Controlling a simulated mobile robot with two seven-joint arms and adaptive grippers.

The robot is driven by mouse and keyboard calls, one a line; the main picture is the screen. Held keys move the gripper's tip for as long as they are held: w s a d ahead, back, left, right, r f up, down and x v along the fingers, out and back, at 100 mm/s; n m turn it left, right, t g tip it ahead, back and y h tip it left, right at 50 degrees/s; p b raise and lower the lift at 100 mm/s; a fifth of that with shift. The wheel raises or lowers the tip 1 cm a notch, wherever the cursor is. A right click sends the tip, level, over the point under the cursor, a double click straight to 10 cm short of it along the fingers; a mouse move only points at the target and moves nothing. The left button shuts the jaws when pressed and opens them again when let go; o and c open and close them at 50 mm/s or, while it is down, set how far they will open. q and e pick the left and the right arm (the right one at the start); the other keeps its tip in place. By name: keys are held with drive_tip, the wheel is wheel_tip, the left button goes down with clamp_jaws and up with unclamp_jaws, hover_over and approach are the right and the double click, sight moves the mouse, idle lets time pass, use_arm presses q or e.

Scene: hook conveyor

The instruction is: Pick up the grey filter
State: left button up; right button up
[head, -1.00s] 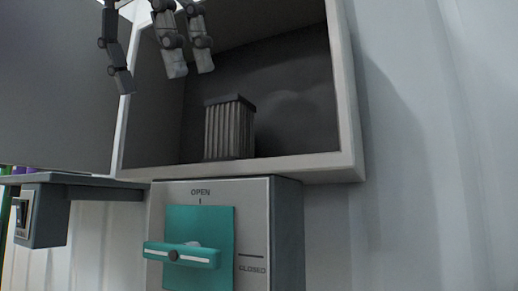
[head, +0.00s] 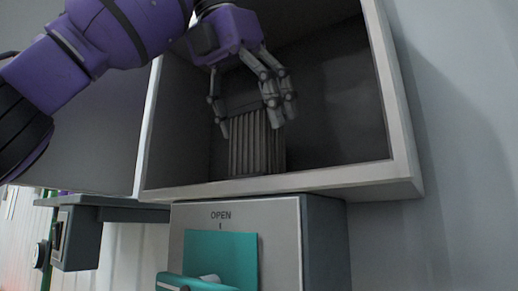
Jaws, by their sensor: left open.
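The grey filter (head: 252,146) is a ribbed, box-like block standing upright on the floor of an open wall cabinet (head: 330,181). My left gripper (head: 248,122) comes in from the upper left on a purple arm and points down over the filter. Its fingers are spread, with one at the filter's left side and the others in front of its upper right part. They hide part of the filter's top. I cannot tell whether any finger touches it. My right gripper is not in view.
The cabinet's open door (head: 80,130) is at the left and its frame edges surround the opening. Below is a grey box (head: 280,235) marked OPEN with a teal panel and handle. A small shelf (head: 110,208) is at lower left. Free room lies right of the filter inside the cabinet.

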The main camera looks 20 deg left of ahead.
sight(266, 148)
use_arm(q)
drive_tip(key=shift+w+d+r, duration=0.1)
drive_tip(key=shift+w+d, duration=0.1)
drive_tip(key=shift+w, duration=0.15)
drive_tip(key=x, duration=0.5)
drive_tip(key=shift+w, duration=0.3)
drive_tip(key=shift+s, duration=0.2)
drive_tip(key=shift+c, duration=0.9)
drive_tip(key=c, duration=1.1)
